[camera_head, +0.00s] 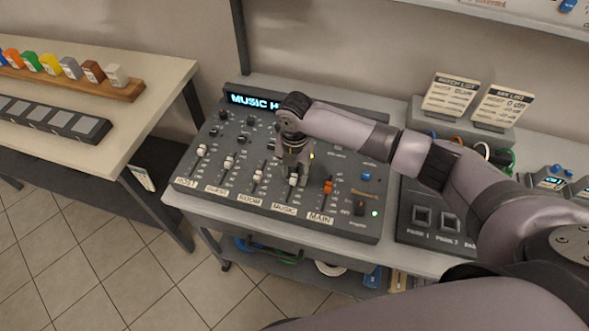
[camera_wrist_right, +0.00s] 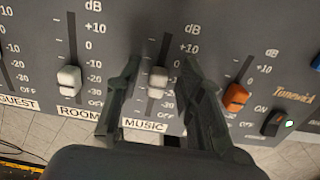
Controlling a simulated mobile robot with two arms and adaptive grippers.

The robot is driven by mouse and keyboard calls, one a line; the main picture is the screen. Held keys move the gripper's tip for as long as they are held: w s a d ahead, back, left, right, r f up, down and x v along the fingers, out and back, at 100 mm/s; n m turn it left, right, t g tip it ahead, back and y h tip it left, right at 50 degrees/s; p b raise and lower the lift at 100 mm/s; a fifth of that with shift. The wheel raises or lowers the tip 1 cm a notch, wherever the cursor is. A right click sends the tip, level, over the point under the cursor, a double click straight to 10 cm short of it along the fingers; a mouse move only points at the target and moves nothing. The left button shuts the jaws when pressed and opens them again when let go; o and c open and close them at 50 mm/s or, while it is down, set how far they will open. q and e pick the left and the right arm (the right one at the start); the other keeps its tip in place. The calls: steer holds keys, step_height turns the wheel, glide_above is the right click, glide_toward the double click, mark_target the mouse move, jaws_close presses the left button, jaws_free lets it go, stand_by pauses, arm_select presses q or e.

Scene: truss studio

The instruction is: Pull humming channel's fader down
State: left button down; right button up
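The mixer (camera_head: 215,190) lies on the table, and its display (camera_head: 252,101) reads "MUSIC H", with the rest hidden behind my right arm. The white MUSIC fader (camera_wrist_right: 158,80) sits in the lower part of its slot, around the -20 mark, in the right wrist view; it also shows in the head view (camera_head: 293,181). My right gripper (camera_head: 291,170) is directly over this fader. In the right wrist view its two dark fingers stand on either side of the cap, with gaps visible on both sides. My left gripper is out of view.
The white ROOM fader (camera_wrist_right: 69,79) is left of the fingers and the orange MAIN fader (camera_wrist_right: 235,97) right of them. HOST (camera_head: 201,150) and GUEST (camera_head: 228,163) faders are further left. A button panel (camera_head: 410,235) and card stand (camera_head: 430,122) are to the right.

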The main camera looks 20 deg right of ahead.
steer(key=shift+s, duration=0.1)
jaws_close()
stand_by(0.4)
stand_by(0.4)
